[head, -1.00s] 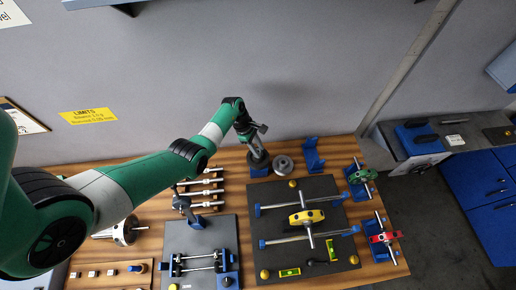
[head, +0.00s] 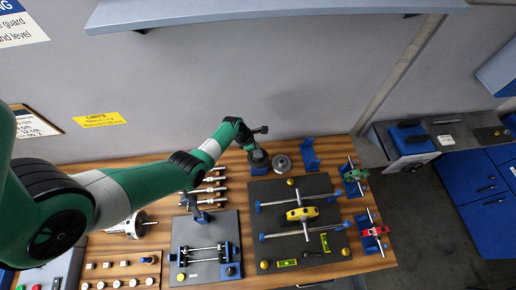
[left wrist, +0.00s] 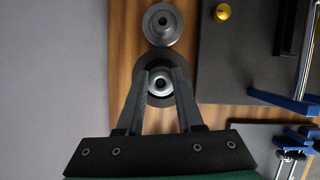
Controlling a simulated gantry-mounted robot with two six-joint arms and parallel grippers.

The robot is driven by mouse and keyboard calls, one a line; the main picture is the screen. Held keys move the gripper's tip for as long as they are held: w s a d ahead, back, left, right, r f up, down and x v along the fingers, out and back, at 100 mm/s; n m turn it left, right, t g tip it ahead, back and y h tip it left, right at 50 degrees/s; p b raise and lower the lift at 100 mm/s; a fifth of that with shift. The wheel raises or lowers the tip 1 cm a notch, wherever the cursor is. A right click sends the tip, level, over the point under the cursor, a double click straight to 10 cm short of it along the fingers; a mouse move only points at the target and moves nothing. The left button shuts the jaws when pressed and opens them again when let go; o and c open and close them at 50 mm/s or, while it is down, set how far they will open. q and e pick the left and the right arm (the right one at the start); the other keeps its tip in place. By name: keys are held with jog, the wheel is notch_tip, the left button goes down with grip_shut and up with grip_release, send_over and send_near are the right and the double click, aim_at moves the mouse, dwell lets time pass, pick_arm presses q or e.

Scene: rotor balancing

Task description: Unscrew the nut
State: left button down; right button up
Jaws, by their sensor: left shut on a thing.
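My left gripper (head: 257,152) reaches down at the back of the wooden bench, over a dark round piece on a blue base (head: 259,170). In the left wrist view its two fingers (left wrist: 160,80) are closed around a small silver ring-shaped nut (left wrist: 160,84) with a hole in its middle. The nut sits at the centre of a dark disc (left wrist: 142,64). The fingers cover the nut's sides. In the head view the gripper hides the nut. My right gripper is in neither view.
A loose grey disc (head: 281,162) lies just right of the gripper; it also shows in the left wrist view (left wrist: 163,24). A blue stand (head: 309,158) is further right. A dark mat (head: 271,222) bears a yellow-hubbed rotor (head: 302,214). The wall is close behind.

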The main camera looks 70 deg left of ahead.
pick_arm(q)
jog(key=n+p, duration=0.1)
jog(key=p, duration=0.1)
jog(key=shift+r+n+y+p, duration=0.3)
jog(key=shift+r+n+p, duration=0.05)
jog(key=shift+r+n, duration=0.05)
jog(key=shift+f, duration=0.35)
jog(key=shift+c, duration=2.3)
grip_release()
jog(key=shift+c, duration=0.7)
